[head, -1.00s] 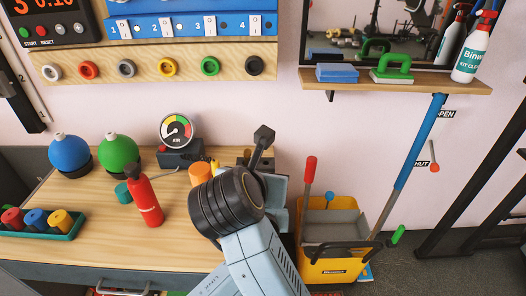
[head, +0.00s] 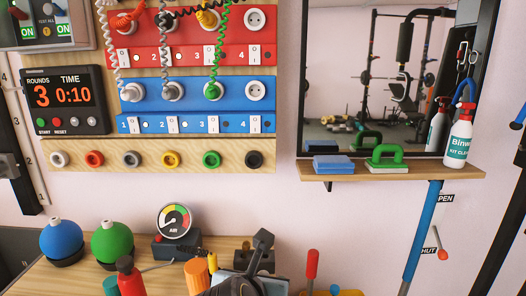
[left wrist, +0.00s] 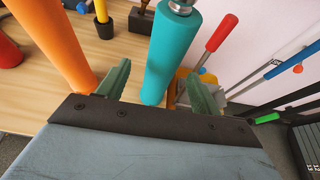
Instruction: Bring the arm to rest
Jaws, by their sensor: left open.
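My left gripper (left wrist: 160,72) is open in the left wrist view, its two green fingers spread apart. A teal cylinder (left wrist: 170,50) with a metal top shows between and beyond the fingers; I cannot tell how far off it is. An orange cylinder (left wrist: 50,40) stands to the left of the fingers. My right gripper is not in view.
The wooden bench (head: 60,278) carries blue (head: 61,240) and green (head: 112,242) balls, an air gauge (head: 174,221) and a red bottle (head: 130,278). A shelf (head: 400,172) holds a blue block, a green-handled block and a spray bottle (head: 459,138). A blue pole (head: 422,235) leans at right.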

